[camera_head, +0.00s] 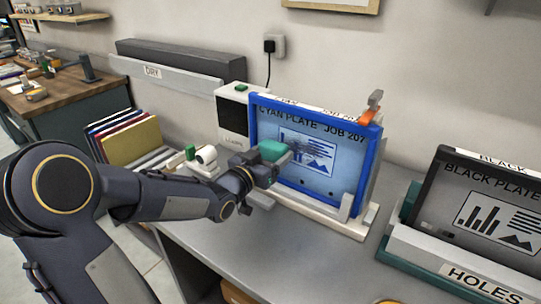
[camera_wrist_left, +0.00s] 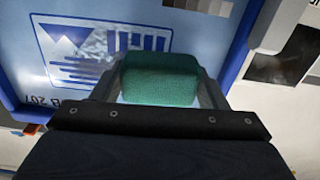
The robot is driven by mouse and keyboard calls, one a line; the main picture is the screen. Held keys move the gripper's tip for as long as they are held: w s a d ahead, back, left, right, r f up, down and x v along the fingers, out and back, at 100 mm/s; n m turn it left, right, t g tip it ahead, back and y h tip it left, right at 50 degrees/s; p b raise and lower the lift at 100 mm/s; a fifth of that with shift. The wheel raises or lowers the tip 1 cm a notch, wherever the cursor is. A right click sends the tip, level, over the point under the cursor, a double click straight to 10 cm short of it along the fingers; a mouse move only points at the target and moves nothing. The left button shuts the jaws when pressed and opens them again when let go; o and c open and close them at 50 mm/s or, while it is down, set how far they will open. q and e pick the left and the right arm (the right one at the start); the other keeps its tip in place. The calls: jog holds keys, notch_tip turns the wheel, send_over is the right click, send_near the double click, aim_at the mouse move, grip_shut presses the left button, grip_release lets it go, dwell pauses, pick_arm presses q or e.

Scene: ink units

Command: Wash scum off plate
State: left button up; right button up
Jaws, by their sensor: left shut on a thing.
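The cyan plate (camera_head: 310,150), marked "CYAN PLATE JOB 207", stands upright in a blue frame on a white base on the counter. It also shows in the left wrist view (camera_wrist_left: 190,24), with printed bars, lines and a triangle shape. A greyish smudge lies over part of the print. My left gripper (camera_head: 268,160) is shut on a green sponge (camera_head: 274,150). The sponge also shows in the left wrist view (camera_wrist_left: 159,80), between the two fingers, in front of the plate near its left side. I cannot tell whether it touches the plate. My right gripper is not in view.
A black plate (camera_head: 480,205) stands in a holder marked "HOLES" at the right. A white box with a dark panel (camera_head: 232,118) stands behind the gripper. Coloured folders (camera_head: 128,138) stand at the left. The grey counter (camera_head: 265,245) is clear in front.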

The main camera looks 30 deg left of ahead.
pick_arm(q)
jog(key=shift+w+d+b, duration=0.1)
jog(key=shift+w+b, duration=0.45)
jog(key=shift+w, duration=0.4)
